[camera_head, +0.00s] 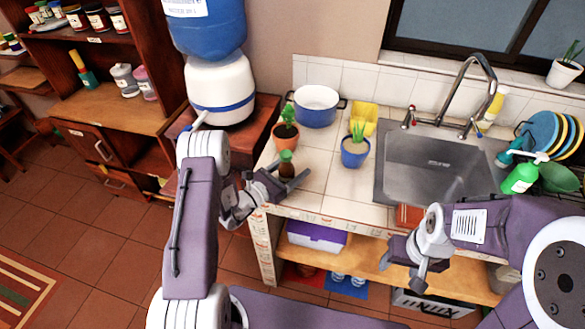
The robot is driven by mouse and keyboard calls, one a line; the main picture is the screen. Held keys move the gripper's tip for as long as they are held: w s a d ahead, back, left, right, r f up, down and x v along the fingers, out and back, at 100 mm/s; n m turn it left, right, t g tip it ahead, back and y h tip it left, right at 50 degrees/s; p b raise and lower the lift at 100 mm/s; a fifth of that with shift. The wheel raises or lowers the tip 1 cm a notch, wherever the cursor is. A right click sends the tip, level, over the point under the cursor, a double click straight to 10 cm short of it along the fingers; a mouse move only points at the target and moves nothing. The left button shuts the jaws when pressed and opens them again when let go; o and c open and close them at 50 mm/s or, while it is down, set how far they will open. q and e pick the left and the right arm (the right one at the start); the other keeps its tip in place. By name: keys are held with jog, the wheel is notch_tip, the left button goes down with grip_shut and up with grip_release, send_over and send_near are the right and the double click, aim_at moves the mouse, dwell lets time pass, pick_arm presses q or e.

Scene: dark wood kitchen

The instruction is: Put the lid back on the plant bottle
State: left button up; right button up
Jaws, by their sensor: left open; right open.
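A small dark brown item with a green top (286,166) stands on the tiled counter near its front left edge; it looks like the plant bottle. I cannot tell whether the green part is its lid, and no separate lid can be made out. My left gripper (285,182) is open at the counter's front left, with its fingers reaching around the lower part of this item; whether they touch it is unclear. My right gripper (405,268) is open and empty, low in front of the counter and below the sink.
An orange pot with a cactus (286,135) stands just behind the item. The sink (430,165) is to the right. Front counter tiles (325,190) are clear.

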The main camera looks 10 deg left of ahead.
aim_at(280, 177)
pick_arm(q)
jog(key=shift+r, duration=0.25)
jog(key=v, duration=0.5)
jog(key=b+v, duration=0.1)
jog(key=v, duration=0.5)
jog(key=shift+a+f+b, duration=0.1)
jog(key=shift+f+b, duration=0.1)
jog(key=shift+b, duration=0.1)
jog(key=shift+s+a, duration=0.15)
jog(key=shift+s, duration=0.3)
jog(key=shift+r, duration=0.1)
